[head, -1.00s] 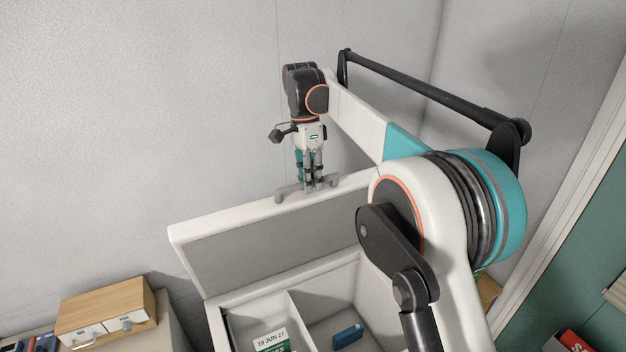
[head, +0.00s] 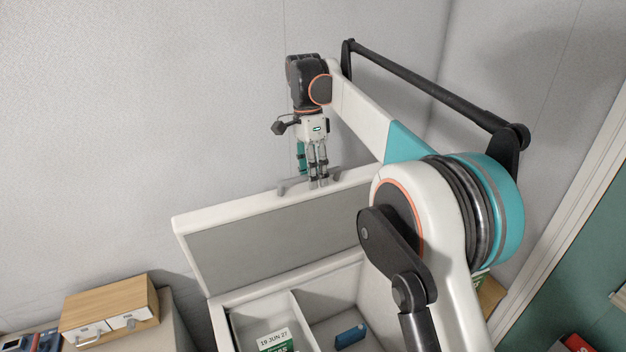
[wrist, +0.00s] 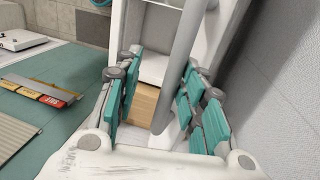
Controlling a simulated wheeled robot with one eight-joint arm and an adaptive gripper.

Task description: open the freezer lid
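The white freezer lid (head: 274,246) stands raised and steeply tilted at the back of the freezer (head: 217,312) in the head view, grey inner panel showing. Its grey bar handle (head: 290,186) is on the lid's upper edge; it also shows as a pale bar in the wrist view (wrist: 183,55). My gripper (head: 316,184) points down at the handle. In the wrist view, my gripper (wrist: 160,100) has its teal pads well apart, with the bar running between them, nearer the right pads. I see a gap on the left side.
The open freezer holds a dated green-and-white package (head: 274,341) and a blue item (head: 350,335) in separate compartments. A wooden drawer box (head: 110,303) stands on a surface at left. The wall is close behind the lid.

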